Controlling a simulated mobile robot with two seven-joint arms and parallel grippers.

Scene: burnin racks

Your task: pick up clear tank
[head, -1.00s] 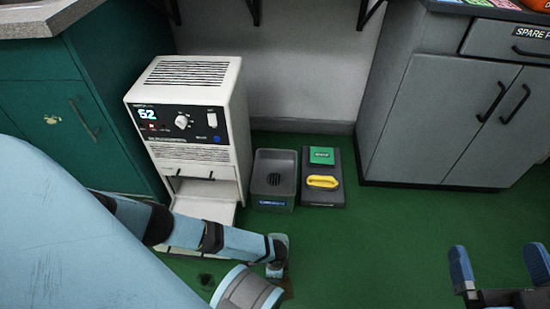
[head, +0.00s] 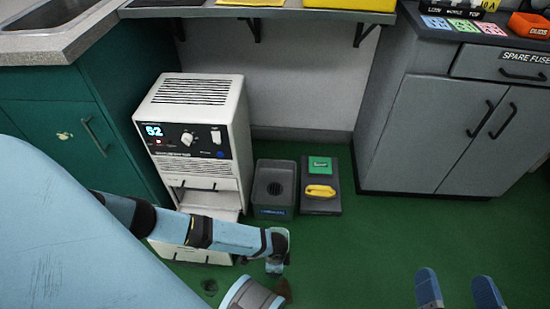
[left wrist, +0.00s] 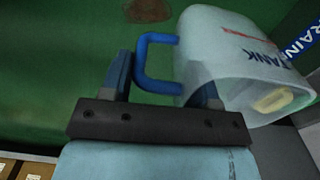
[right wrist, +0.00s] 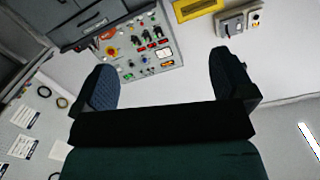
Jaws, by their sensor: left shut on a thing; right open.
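The clear tank (left wrist: 225,60) is a pale, see-through box with a blue handle (left wrist: 143,62), seen tilted in the left wrist view. My left gripper (left wrist: 162,82) is shut on this handle, with the tank at its right in that view. In the head view my left gripper (head: 277,252) is low over the green floor, in front of the white dehumidifier (head: 195,125). My forearm hides part of that area, and I cannot clearly make out the tank there. My right gripper (head: 456,287) is open and empty at the lower right; its fingers also show in the right wrist view (right wrist: 167,80).
A grey bin (head: 274,205) and a dark tray (head: 320,206) with a green block and a yellow handle stand right of the dehumidifier. Grey cabinets (head: 430,130) are at right, a teal cabinet (head: 60,140) at left. The green floor (head: 390,235) at front right is clear.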

